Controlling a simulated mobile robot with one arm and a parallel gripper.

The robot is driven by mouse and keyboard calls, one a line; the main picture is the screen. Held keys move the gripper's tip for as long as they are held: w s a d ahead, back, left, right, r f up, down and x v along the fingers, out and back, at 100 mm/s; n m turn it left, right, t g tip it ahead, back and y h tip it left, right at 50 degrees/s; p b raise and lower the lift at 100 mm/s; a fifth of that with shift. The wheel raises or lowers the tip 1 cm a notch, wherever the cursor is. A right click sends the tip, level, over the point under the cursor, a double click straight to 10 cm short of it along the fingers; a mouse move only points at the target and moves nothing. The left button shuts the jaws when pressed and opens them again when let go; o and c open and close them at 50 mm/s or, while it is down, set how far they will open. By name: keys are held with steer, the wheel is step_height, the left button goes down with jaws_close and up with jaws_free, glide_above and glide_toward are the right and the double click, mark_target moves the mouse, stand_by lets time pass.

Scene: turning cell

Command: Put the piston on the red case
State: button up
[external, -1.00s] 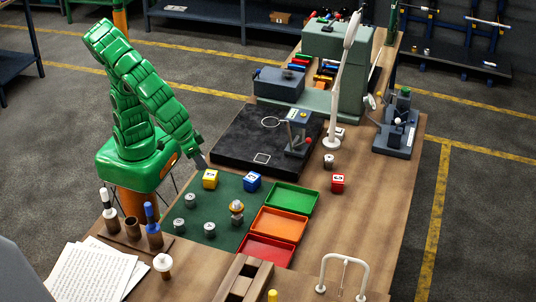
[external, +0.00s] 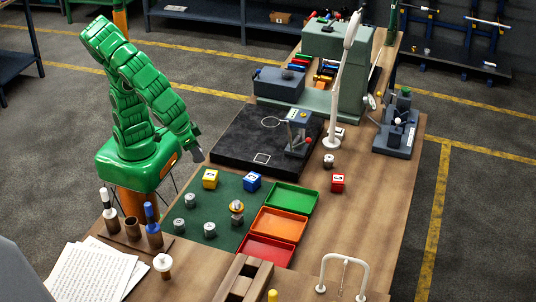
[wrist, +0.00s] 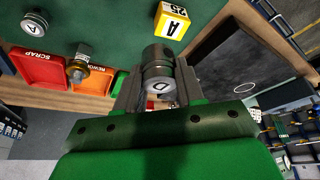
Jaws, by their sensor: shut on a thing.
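My gripper (wrist: 157,72) is shut on a grey metal piston (wrist: 158,86) marked D, in the wrist view. In the external view my gripper (external: 197,158) is raised at the mat's back left, beside the black plate; the piston cannot be made out there. The red case (external: 338,184) is a small cube with a white label on the bare wood to the right, well away from my gripper.
A yellow case (external: 210,179) and a blue case (external: 252,181) stand at the green mat's back edge. Several grey pistons (external: 209,229) and a brass fitting (external: 236,208) stand on the mat. Green, orange and red trays (external: 292,198) lie beside it. A white lamp (external: 333,140) rises behind.

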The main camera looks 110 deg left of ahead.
steer(key=w+d+r, duration=0.2)
steer(key=w+d, duration=0.1)
steer(key=w, duration=1)
steer(key=n, duration=0.1)
glide_above(342, 176)
steer(key=s+d, duration=0.1)
step_height(342, 176, down, 2)
steer(key=shift+d+f, duration=0.15)
steer(key=shift+f, duration=4.5)
steer(key=shift+f, duration=0.2)
steer(key=o, duration=1.1)
steer(key=shift+r, duration=0.2)
